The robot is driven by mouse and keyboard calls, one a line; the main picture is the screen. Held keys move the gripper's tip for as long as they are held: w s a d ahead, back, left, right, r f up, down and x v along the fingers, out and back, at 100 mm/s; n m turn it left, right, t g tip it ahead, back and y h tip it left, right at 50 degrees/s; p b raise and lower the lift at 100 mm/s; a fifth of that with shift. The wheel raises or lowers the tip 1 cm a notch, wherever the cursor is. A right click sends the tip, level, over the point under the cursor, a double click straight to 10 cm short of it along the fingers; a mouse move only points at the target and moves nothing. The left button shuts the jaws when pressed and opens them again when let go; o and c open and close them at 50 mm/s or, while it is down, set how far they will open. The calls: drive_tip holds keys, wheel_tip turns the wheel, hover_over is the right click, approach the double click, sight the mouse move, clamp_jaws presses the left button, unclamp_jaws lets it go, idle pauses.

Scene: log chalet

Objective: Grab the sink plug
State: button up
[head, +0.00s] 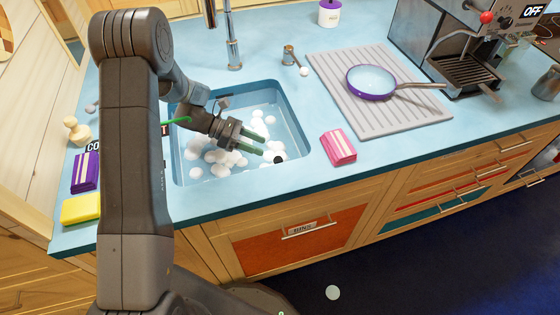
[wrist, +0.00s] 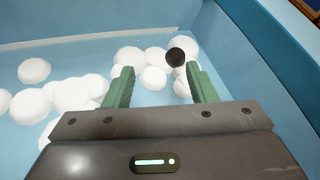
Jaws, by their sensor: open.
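The sink plug, seen as a small black round thing (head: 278,160), is low in the blue sink (head: 299,147) among white foam clumps. In the wrist view the plug (wrist: 175,57) shows just beyond my fingertips, nearer the right finger, partly against white foam. My gripper (head: 257,143) reaches down into the sink from the left, with green fingers apart and nothing between them. In the wrist view my gripper (wrist: 160,68) is open, and the plug is apart from both fingers. How much of the plug lies under foam or water I cannot tell.
Sink walls (wrist: 268,62) rise close around my gripper. A tap (head: 232,40) stands behind the sink. A pink packet (head: 338,148) lies right of it, and a pan (head: 370,82) rests on a ridged mat (head: 400,118). A yellow sponge (head: 81,208) is at left.

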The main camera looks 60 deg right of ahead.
sight(276, 157)
drive_tip(key=a+m, duration=0.1)
drive_tip(key=s+m+y, duration=0.1)
drive_tip(key=shift+a+f+m+g, duration=0.2)
drive_tip(key=shift+a+m+g, duration=0.1)
drive_tip(key=shift+a, duration=0.1)
drive_tip(key=shift+y, duration=0.3)
drive_tip(key=p+x, duration=0.1)
drive_tip(key=x, duration=0.2)
drive_tip(key=p+x, duration=0.2)
drive_tip(key=x, duration=0.1)
drive_tip(key=shift+s+d, duration=0.25)
drive_tip(key=shift+d, duration=0.05)
drive_tip(key=shift+s+f, duration=0.35)
drive_tip(key=shift+s, duration=0.05)
drive_tip(key=c, duration=1)
